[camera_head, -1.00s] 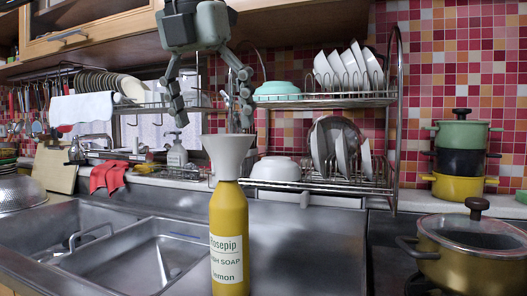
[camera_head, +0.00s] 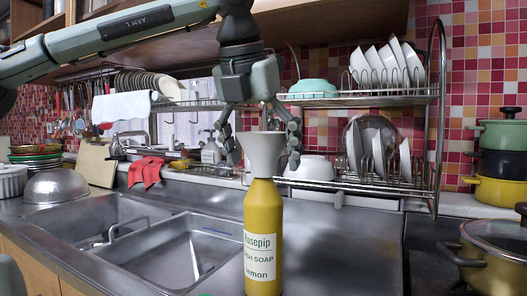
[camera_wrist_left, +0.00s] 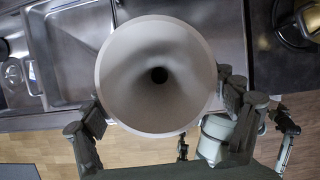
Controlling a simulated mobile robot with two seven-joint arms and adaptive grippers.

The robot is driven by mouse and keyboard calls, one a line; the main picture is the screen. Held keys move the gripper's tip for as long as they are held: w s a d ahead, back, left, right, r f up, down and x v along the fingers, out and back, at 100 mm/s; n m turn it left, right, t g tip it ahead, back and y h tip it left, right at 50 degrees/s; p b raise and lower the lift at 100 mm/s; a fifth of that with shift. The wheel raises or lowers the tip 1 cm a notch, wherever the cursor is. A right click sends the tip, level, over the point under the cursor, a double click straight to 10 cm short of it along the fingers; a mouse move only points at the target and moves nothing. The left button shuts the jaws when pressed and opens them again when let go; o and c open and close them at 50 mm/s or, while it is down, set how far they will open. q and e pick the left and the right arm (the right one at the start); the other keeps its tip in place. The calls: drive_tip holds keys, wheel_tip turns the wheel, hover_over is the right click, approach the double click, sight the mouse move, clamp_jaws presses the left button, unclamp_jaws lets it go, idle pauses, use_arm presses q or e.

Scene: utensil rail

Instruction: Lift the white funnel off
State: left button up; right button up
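The white funnel (camera_head: 264,150) sits upright in the neck of a yellow Rosepip dish soap bottle (camera_head: 262,225) on the steel counter. In the left wrist view I look down into the wide mouth of the funnel (camera_wrist_left: 158,75), with its dark hole in the middle. My left gripper (camera_head: 262,160) points down over the funnel, open, one finger on each side. In the head view gaps show between fingers and funnel. What appears to be my right gripper (camera_wrist_left: 232,138) shows low in the left wrist view, fingers spread, partly hidden by a left finger.
A two-tier dish rack (camera_head: 365,98) with bowls and plates stands close behind the gripper. A double sink (camera_head: 180,250) lies to the left. A lidded pot (camera_head: 490,255) is on the stove at right. Counter around the bottle is clear.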

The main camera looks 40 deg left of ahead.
use_arm(q)
drive_tip(key=c, duration=0.9)
use_arm(e)
drive_tip(key=shift+a, duration=0.15)
use_arm(q)
drive_tip(key=shift+c, duration=0.7)
use_arm(e)
drive_tip(key=shift+a+f, duration=0.1)
drive_tip(key=shift+f, duration=0.05)
use_arm(q)
drive_tip(key=shift+r, duration=0.15)
drive_tip(key=s+a+r+p, duration=0.1)
drive_tip(key=s+a+r, duration=0.3)
drive_tip(key=a+r, duration=0.6)
drive_tip(key=shift+a+r+p, duration=0.3)
drive_tip(key=shift+a+r, duration=0.1)
drive_tip(key=shift+a, duration=0.15)
use_arm(e)
drive_tip(key=shift+w+a+f, duration=0.1)
drive_tip(key=shift+f, duration=0.4)
drive_tip(key=shift+w+a+f, duration=0.1)
drive_tip(key=shift+f, duration=0.35)
drive_tip(key=shift+d, duration=0.1)
